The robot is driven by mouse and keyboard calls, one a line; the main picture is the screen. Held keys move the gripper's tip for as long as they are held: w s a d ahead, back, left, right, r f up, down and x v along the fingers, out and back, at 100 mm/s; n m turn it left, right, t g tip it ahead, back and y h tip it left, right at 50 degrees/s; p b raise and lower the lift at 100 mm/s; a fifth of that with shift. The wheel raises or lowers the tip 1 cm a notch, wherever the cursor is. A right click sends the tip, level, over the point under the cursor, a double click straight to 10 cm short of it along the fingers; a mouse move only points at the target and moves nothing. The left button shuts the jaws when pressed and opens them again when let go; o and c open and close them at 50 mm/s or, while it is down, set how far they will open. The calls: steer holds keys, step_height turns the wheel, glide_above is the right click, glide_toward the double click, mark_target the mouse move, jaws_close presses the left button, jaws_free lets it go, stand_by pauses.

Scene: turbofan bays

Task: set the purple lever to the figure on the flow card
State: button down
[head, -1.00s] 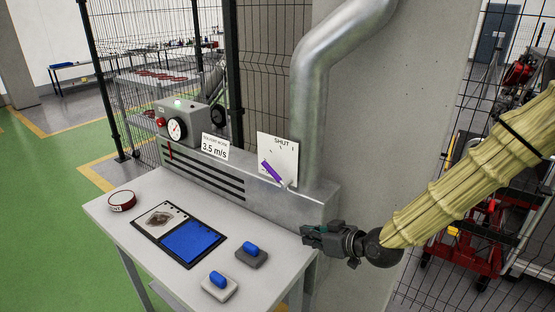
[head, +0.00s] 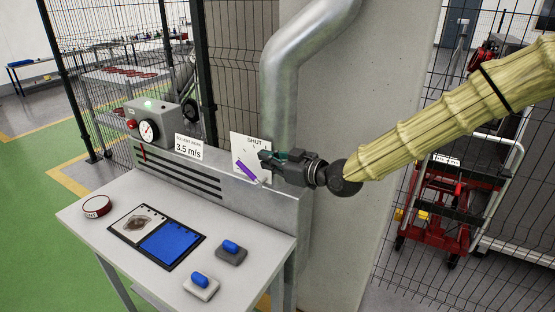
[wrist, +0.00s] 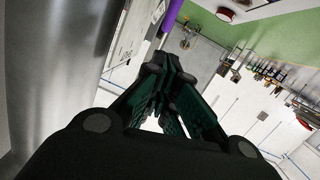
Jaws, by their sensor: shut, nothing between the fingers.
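The purple lever (head: 245,170) sits on a white plate (head: 238,148) marked SHUT, at the foot of the duct. It slants from upper left to lower right. In the wrist view the purple lever (wrist: 172,14) shows at the top, just beyond the fingers. The flow card (head: 188,147) reads 3.5 m/s and stands left of the plate. My gripper (head: 264,160) is shut and empty, just right of the lever and over the plate's right edge.
A round gauge (head: 149,131) is on a grey box with a green light. The silver duct (head: 285,90) rises behind my gripper. The bench (head: 110,237) holds a tray with a blue pad (head: 170,243), a red round tin (head: 97,206) and two blue-handled blocks (head: 231,251).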

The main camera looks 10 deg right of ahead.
mark_target(241, 163)
steer(key=shift+w+a+f+p, duration=0.85)
steer(key=shift+w+a+f, duration=0.15)
steer(key=shift+w+a, duration=0.25)
steer(key=shift+w+a+f+p, duration=0.85)
steer(key=shift+w+a+f, duration=0.25)
steer(key=shift+w, duration=0.25)
steer(key=shift+w+a+f+g+h+b, duration=0.3)
steer(key=shift+a+f+b, duration=0.05)
steer(key=shift+b, duration=0.15)
steer(key=shift+d+r, duration=0.1)
